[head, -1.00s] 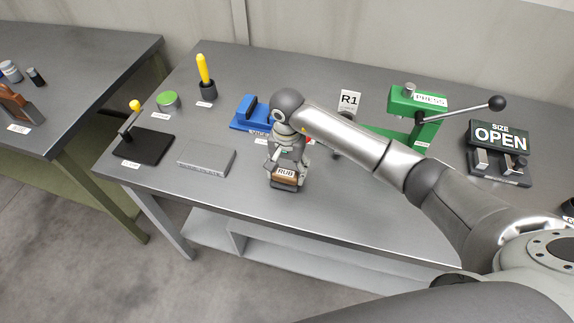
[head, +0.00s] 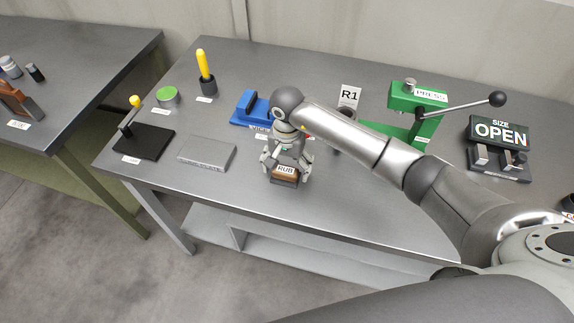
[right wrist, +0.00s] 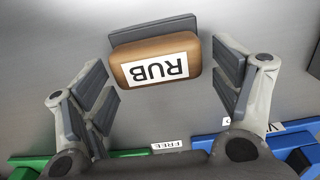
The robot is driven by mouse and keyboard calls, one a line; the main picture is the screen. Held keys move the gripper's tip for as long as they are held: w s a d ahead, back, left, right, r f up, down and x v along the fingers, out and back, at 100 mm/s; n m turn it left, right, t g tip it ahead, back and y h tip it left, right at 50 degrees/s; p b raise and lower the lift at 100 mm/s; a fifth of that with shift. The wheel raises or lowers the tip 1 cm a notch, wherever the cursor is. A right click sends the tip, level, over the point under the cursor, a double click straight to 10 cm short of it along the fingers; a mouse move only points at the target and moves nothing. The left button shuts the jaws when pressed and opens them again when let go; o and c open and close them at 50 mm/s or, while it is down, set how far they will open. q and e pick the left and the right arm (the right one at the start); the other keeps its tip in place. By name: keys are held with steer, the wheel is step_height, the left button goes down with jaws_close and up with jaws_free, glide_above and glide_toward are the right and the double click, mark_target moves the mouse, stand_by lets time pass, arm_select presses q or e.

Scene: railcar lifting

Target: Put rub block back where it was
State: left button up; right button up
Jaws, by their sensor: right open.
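The rub block (head: 285,173) is a brown block with a white "RUB" label and a dark base. It rests on the grey workbench near its front edge. My right gripper (head: 286,172) is just above it, pointing down, with its fingers spread to either side. In the right wrist view the rub block (right wrist: 158,62) lies beyond and between the open fingers (right wrist: 165,95), apart from the left finger and close to the right one. Whether any finger touches it is unclear. My left gripper is not in view.
A flat grey plate (head: 207,153) and a black stand (head: 144,143) lie to the left. The blue vice (head: 250,108), R1 sign (head: 349,96) and green press (head: 418,108) stand behind. The "OPEN" size gauge (head: 499,134) is at right. Bench right of the block is clear.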

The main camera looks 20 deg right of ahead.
step_height(320, 180, up, 12)
steer(key=b, duration=0.4)
steer(key=shift+r, duration=0.15)
